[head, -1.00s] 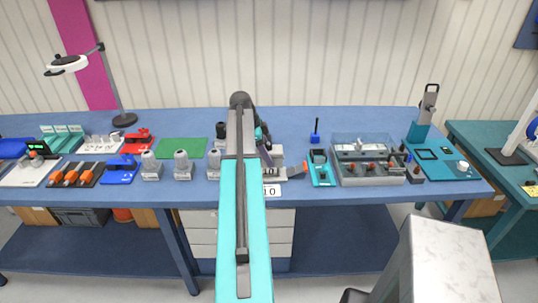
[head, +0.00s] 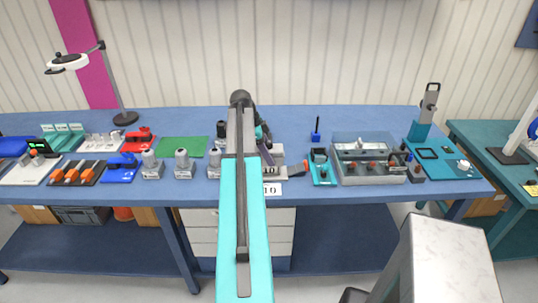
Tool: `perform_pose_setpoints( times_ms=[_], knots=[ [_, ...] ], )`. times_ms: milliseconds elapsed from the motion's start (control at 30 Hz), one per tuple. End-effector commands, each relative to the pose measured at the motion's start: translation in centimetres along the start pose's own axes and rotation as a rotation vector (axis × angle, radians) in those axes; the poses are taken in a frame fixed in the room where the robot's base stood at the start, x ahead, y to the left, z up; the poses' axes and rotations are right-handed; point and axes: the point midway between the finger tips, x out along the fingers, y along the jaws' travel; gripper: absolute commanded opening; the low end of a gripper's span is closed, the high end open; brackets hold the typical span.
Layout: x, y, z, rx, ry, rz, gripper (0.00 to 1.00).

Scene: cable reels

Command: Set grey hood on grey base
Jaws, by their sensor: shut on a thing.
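My gripper (head: 265,145) is at the far end of my arm, above the middle of the blue bench; the arm covers most of it. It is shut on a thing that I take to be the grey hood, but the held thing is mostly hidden. Several grey units with rounded tops stand left of my arm, among them one at the left (head: 150,164), one in the middle (head: 182,164) and one close to the arm (head: 214,163). A light grey block (head: 276,157) shows just right of the gripper. I cannot tell which piece is the grey base.
Left on the blue bench (head: 350,116) are a green mat (head: 182,147) and blue (head: 121,170) and red (head: 138,140) tools. Right are a teal tool (head: 321,170), a grey tray (head: 369,181) and a teal stand (head: 417,133). The back of the bench is mostly clear.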

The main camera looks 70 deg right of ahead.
Motion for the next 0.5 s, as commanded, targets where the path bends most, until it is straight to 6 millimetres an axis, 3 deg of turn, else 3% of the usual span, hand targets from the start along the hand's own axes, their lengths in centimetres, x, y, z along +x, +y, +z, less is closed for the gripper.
perform_pose_setpoints(
  times_ms=[500],
  knots=[
    [1.5,0.0,0.5,0.001,0.000,0.001,0.19]
  ],
)
